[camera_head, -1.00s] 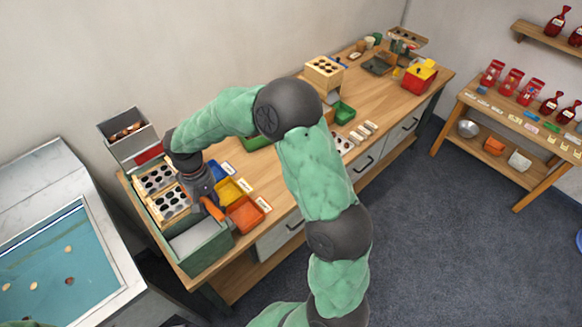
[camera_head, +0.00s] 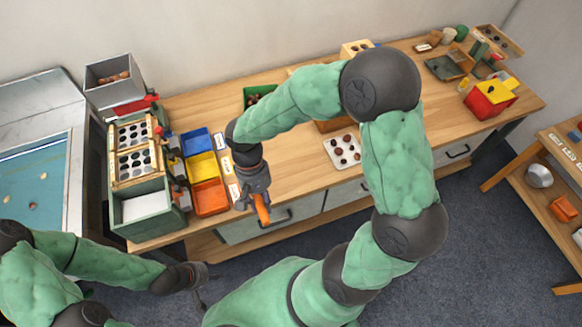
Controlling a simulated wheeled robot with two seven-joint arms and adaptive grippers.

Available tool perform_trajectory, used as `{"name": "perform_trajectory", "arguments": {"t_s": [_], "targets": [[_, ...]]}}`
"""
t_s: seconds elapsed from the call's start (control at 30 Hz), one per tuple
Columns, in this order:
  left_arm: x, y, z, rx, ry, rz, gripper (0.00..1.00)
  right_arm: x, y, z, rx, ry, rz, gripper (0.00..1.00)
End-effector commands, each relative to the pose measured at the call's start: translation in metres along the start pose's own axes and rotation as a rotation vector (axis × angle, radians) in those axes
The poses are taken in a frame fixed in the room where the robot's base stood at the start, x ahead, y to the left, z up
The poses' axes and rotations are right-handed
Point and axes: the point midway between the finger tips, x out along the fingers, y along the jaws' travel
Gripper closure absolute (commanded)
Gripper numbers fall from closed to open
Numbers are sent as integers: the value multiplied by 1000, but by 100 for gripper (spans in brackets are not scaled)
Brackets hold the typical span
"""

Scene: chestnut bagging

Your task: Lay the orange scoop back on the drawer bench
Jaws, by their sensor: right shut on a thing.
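The wooden drawer bench (camera_head: 290,165) runs across the middle of the view, with drawers along its front. My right gripper (camera_head: 259,200) points down at the bench's front edge and is shut on the orange scoop (camera_head: 262,209). The scoop's visible orange part hangs below the fingers, in front of a drawer face; the rest is hidden by the gripper. My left gripper (camera_head: 203,285) is low at the left, in front of the bench and apart from it. Its small dark fingers do not show clearly whether they are open.
Blue (camera_head: 196,143), yellow (camera_head: 202,167) and orange (camera_head: 210,197) bins stand left of my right gripper. A green-framed sorter (camera_head: 145,212) is beyond them. A white tray with chestnuts (camera_head: 329,147) lies to the right. Bare bench top shows between.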

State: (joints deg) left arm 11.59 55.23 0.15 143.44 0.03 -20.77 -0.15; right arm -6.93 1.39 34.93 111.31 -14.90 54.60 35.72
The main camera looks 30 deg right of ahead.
Motion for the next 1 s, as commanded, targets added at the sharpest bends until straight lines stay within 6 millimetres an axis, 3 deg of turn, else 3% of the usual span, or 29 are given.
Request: {"name": "perform_trajectory", "arguments": {"t_s": [0.17, 0.5, 0.7, 1.0], "targets": [[8, -3, -1, -1, 1, 0, 60, 8, 17, -15, 9, -2, -2, 100], [31, -11, -2, -1, 1, 0, 60, 25, 74, -68, 9, -2, -2, 100], [44, -16, -2, -1, 1, 0, 60, 51, 94, -93, 6, -4, -1, 100], [50, -18, -2, 0, 1, 0, 60, 62, 105, -107, 4, -1, -1, 100]]}}
